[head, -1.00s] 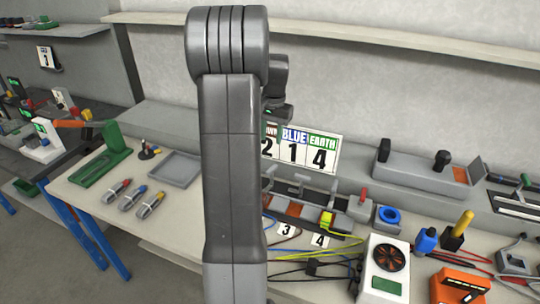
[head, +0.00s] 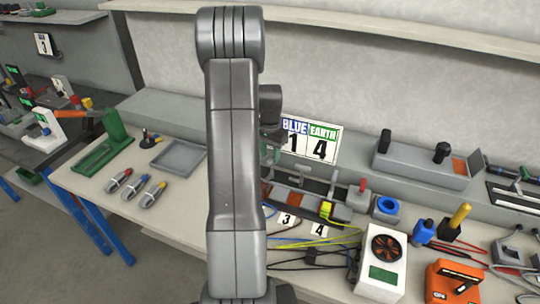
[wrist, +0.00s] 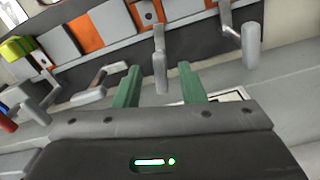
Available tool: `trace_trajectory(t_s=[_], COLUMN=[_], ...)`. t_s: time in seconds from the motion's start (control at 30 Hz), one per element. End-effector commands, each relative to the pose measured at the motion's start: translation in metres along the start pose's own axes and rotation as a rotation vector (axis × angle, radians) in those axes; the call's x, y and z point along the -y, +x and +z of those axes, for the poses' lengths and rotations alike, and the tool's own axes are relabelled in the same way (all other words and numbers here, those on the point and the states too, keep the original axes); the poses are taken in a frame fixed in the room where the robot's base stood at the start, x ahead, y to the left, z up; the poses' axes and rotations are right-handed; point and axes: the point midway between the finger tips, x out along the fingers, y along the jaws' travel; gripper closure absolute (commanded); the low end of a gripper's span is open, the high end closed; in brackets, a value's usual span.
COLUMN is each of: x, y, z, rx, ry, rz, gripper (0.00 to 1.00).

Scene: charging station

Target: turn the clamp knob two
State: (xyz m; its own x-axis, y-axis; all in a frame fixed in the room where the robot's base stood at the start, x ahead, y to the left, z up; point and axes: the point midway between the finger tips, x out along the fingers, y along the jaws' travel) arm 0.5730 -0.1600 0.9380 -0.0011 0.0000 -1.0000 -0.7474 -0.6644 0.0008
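The clamp row (head: 310,196) is a grey fixture with orange patches and several grey lever handles, partly hidden behind my arm in the head view. In the wrist view, a grey clamp handle (wrist: 160,62) hangs between my gripper's two green fingers (wrist: 158,70), with a gap on each side. I cannot read its number, though its place in the row suggests clamp two. Another clamp handle (wrist: 250,46) stands to the right, and a bent one (wrist: 103,83) to the left. My gripper is open and empty. Whether the fingertips reach the handle's depth is unclear.
A yellow-green connector (head: 326,209) sits at one clamp. Number cards 3 (head: 286,219) and 4 (head: 317,229) lie in front. A sign (head: 321,144) stands behind. Cables and a white fan box (head: 383,262) are at right; a grey tray (head: 179,157) is at left.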

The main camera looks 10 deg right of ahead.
Motion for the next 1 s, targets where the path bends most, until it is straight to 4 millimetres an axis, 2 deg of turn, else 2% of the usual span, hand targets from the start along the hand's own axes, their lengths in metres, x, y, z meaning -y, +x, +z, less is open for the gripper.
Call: trace_trajectory(t_s=[0.2, 0.47, 0.5, 0.67, 0.7, 0.87, 1.0], x=[0.000, 0.000, 0.000, 0.000, 0.000, 0.000, -0.001], y=[0.017, 0.018, 0.018, 0.018, 0.018, 0.019, 0.020], z=[0.000, 0.000, 0.000, 0.000, 0.000, 0.000, 0.000], rx=[0.000, -0.001, -0.001, -0.001, -0.001, -0.001, -0.001], ry=[0.000, 0.000, 0.000, 0.000, 0.000, -0.014, -0.096], rz=[0.000, -0.001, -0.001, -0.001, -0.001, -0.001, -0.001], gripper=[0.64, 0.64, 0.66, 0.97, 1.00, 1.00, 1.00])
